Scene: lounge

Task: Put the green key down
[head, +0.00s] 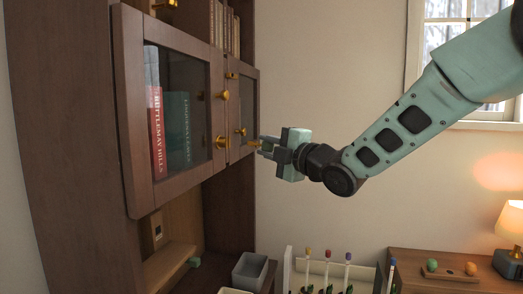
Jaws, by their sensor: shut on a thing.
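My gripper (267,147) is in front of the right-hand door of the wooden cabinet (134,110), its fingers pointing left. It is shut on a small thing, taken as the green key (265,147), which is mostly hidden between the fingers. A gold piece (254,143) shows just beyond the fingertips. I cannot tell whether it is part of the key or of the door, or whether it touches the door.
The glass cabinet doors carry gold knobs (221,142); books stand behind the left pane. Below are an open shelf with a small green item (193,262), a grey bin (250,271) and a rack with colored-topped sticks (327,268). A sideboard (440,279) with a lamp (511,223) stands right.

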